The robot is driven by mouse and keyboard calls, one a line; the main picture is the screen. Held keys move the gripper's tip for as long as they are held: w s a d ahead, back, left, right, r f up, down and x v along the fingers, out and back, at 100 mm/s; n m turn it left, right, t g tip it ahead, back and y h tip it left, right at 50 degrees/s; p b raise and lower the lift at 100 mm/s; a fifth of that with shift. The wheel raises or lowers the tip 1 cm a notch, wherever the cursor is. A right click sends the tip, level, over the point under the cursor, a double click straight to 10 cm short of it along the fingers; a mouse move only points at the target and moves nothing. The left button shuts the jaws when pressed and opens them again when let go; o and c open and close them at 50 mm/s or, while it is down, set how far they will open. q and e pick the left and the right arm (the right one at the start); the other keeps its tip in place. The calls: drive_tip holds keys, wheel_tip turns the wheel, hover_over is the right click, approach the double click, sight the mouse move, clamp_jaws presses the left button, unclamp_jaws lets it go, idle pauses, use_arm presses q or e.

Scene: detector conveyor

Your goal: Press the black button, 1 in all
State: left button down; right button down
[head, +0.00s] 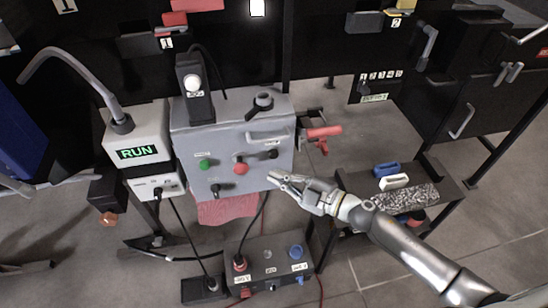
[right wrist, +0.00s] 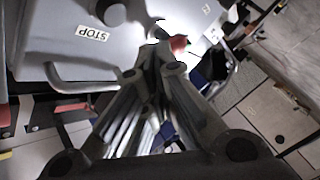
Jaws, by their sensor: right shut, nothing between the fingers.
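The grey control box (head: 180,140) stands at the centre of the head view. Its front has a green button (head: 204,165), a red button (head: 240,168), a small black control (head: 272,154) at the right and another black control (head: 216,189) lower left. I cannot tell for sure which black one is a button. My right gripper (head: 272,178) is shut and empty, its tips close to the lower right of the front, below the right black control. I cannot tell whether they touch. In the right wrist view the shut fingers (right wrist: 160,55) point towards the box. My left gripper is out of view.
A box with a green RUN display (head: 138,153) stands left of the control box. A red-handled tool (head: 322,132) sticks out at its right. A dark socket box (head: 270,262) with cables lies below. A shelf with blue and white parts (head: 394,181) is at the right.

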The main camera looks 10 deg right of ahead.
sight(274, 155)
drive_tip(key=shift+w, duration=2.7)
idle(0.7)
drive_tip(key=shift+s, duration=0.1)
drive_tip(key=shift+s+p, duration=0.45)
drive_tip(key=shift+s, duration=0.4)
